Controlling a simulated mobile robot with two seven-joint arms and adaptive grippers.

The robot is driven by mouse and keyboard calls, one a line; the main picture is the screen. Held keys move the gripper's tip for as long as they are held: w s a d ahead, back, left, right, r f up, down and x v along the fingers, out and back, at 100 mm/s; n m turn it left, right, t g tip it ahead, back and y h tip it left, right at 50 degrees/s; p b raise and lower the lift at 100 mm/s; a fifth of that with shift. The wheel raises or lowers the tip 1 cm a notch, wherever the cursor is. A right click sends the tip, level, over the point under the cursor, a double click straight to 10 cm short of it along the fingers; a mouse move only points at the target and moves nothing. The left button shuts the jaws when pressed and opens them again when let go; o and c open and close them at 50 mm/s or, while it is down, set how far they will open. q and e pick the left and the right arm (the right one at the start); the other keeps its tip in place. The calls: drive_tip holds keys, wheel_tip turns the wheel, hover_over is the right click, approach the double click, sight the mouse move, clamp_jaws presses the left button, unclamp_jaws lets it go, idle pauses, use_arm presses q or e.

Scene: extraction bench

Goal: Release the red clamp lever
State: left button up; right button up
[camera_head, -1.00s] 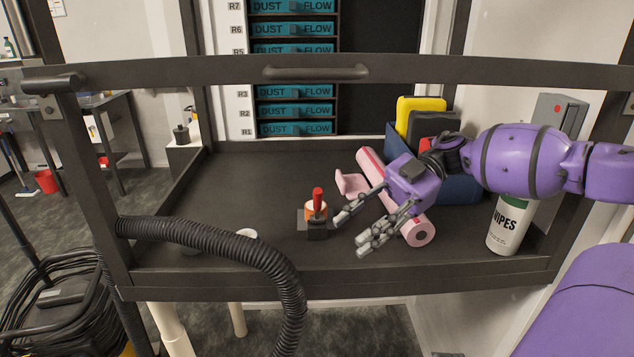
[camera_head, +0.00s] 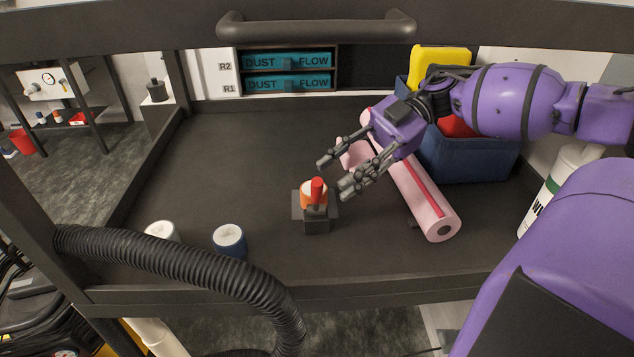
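The red clamp lever (camera_head: 316,191) stands upright on a dark clamp block (camera_head: 316,225) near the middle of the bench. An orange and white round piece (camera_head: 307,188) sits at the clamp, partly hidden behind the lever. My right gripper (camera_head: 333,178) is open and empty, above and just to the right of the lever. Its fingers point down and left, and they look apart from the lever. My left gripper is not in view.
A pink roll (camera_head: 422,200) lies right of the clamp, under my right arm. A blue bin (camera_head: 470,155) stands behind it. A blue cup (camera_head: 229,241) and a white-topped cup (camera_head: 161,231) stand left, near a black ribbed hose (camera_head: 180,258). The bench's back left is clear.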

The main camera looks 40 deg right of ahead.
sight(317, 204)
drive_tip(key=shift+x, duration=2.7)
drive_tip(key=shift+w, duration=0.1)
clamp_jaws()
